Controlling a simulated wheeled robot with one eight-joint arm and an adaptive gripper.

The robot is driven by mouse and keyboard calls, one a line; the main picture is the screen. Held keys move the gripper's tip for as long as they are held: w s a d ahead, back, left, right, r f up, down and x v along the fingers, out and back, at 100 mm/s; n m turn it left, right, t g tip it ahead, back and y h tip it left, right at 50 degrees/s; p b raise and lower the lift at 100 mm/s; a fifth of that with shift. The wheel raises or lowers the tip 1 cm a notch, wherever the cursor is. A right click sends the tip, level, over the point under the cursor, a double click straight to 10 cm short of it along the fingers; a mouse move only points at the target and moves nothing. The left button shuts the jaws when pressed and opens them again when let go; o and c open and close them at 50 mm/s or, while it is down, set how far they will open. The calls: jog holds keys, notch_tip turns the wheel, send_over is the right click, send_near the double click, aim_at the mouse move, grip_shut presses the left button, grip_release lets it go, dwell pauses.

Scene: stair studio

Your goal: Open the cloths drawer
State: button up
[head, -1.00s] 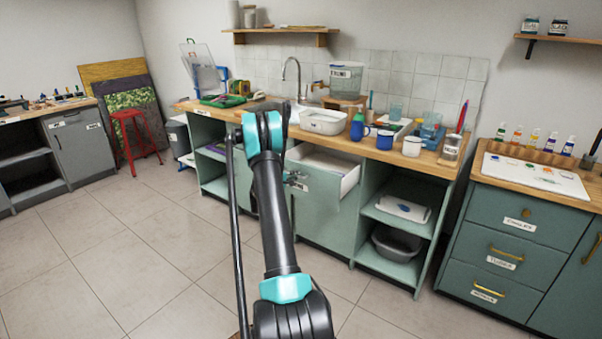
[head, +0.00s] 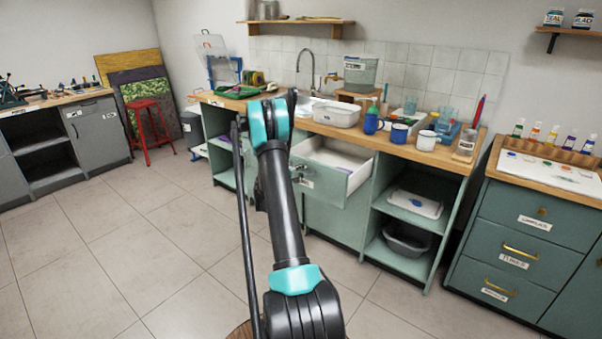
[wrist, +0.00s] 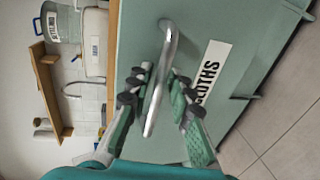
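The green cloths drawer (head: 335,187) under the sink counter stands pulled out, its pale inside visible from above in the head view. In the wrist view its front (wrist: 240,40) fills much of the picture, with a white label reading CLOTHS (wrist: 208,72) and a silver bar handle (wrist: 167,45). In the head view my arm partly hides the gripper and the drawer's left side.
The wooden counter (head: 448,157) above holds a white basin (head: 336,114), mugs and jars. Right of the drawer are open shelves with a grey tub (head: 407,240). A separate drawer cabinet (head: 515,235) stands further right. The tiled floor (head: 150,240) at left is clear.

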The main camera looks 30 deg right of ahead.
jog(key=shift+o, duration=0.5)
jog(key=v, duration=1.2)
jog(key=s+a+r+m+g+y, duration=0.1)
jog(key=s+a+r+m+y, duration=0.2)
jog(key=s+a, duration=0.45)
jog(key=s+a+r+y, duration=0.2)
jog(key=s+a+y, duration=0.25)
jog(key=s, duration=0.55)
jog(key=s+a+f+m+y, duration=0.1)
jog(key=s+a+f+y, duration=0.2)
jog(key=s+a, duration=1.4)
jog(key=s+y, duration=0.4)
jog(key=shift+s+a+f+m+g, duration=0.2)
jog(key=shift+s+a+m+g, duration=0.1)
jog(key=shift+a+g, duration=0.1)
